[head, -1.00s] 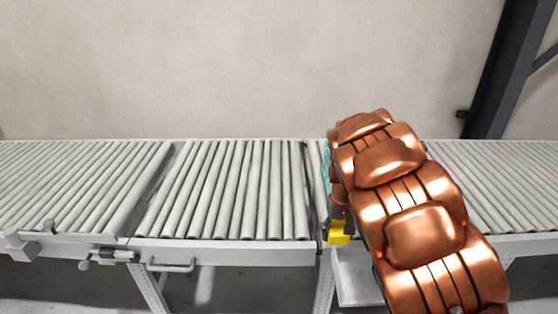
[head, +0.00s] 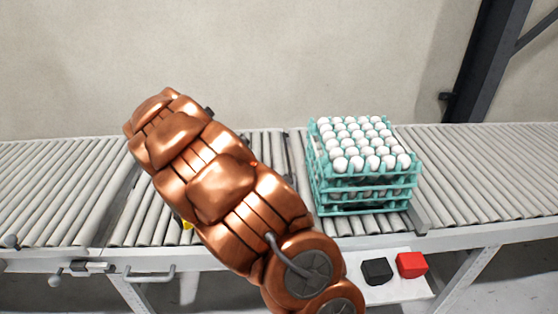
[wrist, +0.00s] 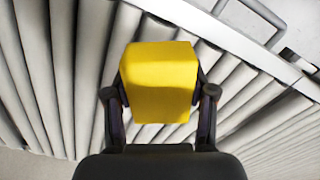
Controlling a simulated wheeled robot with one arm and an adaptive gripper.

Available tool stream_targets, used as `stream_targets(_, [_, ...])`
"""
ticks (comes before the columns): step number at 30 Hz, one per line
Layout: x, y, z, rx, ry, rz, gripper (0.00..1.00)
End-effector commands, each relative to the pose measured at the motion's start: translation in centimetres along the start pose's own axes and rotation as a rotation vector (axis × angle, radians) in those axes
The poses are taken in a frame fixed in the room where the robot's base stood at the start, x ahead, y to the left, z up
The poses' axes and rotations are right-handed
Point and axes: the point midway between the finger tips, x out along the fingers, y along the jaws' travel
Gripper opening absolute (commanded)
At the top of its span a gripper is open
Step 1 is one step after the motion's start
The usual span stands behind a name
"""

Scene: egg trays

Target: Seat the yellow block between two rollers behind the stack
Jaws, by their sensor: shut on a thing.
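The yellow block (wrist: 158,80) is held between the two fingers of my gripper (wrist: 160,100) in the wrist view, with grey rollers below it. In the head view only a small bit of the yellow block (head: 187,224) shows at the lower left edge of my copper arm, which hides the gripper. It is over the rollers left of the stack. The stack (head: 364,205) is of teal trays filled with white eggs and stands on the conveyor right of my arm. I cannot tell whether the block touches the rollers.
A black block (head: 377,271) and a red block (head: 411,265) lie on a white shelf (head: 395,291) below the conveyor's front edge. Rollers (head: 470,170) right of the stack are clear. A metal rail (wrist: 205,25) crosses the wrist view.

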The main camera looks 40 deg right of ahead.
Motion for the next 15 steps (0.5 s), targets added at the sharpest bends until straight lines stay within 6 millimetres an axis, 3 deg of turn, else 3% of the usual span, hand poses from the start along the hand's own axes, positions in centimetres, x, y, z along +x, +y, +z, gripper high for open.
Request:
stream_targets(6, [-1.3, 6.9, -2.3, 0.404, 0.0, 0.003, 0.01])
stream_targets(15, [-2.7, 17.2, -3.6, 0.984, 0.003, 0.006, 0.01])
